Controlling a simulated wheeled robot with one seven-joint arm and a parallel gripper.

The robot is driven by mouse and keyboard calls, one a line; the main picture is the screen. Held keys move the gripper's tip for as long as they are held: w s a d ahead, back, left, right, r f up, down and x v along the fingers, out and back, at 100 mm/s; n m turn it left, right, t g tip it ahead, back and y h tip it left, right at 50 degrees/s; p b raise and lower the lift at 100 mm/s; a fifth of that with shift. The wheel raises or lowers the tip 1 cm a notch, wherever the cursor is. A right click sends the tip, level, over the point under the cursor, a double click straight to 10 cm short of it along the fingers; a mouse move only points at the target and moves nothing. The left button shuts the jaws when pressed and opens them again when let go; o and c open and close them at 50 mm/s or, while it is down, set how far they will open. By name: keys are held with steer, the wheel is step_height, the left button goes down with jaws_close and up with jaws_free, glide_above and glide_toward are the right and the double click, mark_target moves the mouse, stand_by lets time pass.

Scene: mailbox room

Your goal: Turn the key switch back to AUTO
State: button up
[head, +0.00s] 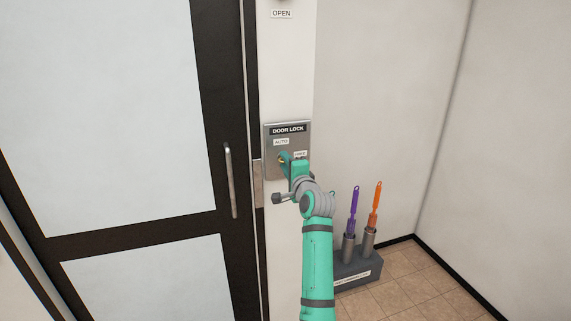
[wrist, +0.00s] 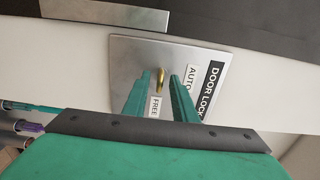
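The steel DOOR LOCK plate (head: 271,165) is on the white post right of the door. It carries an AUTO label (head: 281,142) at upper left and a FREE label (head: 300,154) at right, partly covered by my gripper (head: 286,158). In the wrist view, the brass key (wrist: 160,79) stands out of the plate, its lower end toward the FREE label (wrist: 154,106). The AUTO label (wrist: 191,80) is partly behind a finger. My gripper's two teal fingers (wrist: 160,80) are apart, one on each side of the key, with visible gaps.
A glass door with a dark frame (head: 234,270) and upright handle (head: 231,180) is left of the plate. A dark holder (head: 360,272) with a purple brush (head: 354,208) and an orange brush (head: 375,205) stands on the floor at right. A OPEN sign (head: 282,13) is above.

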jaws_close()
steer(key=shift+f+n, duration=0.1)
steer(key=shift+n, duration=8.9)
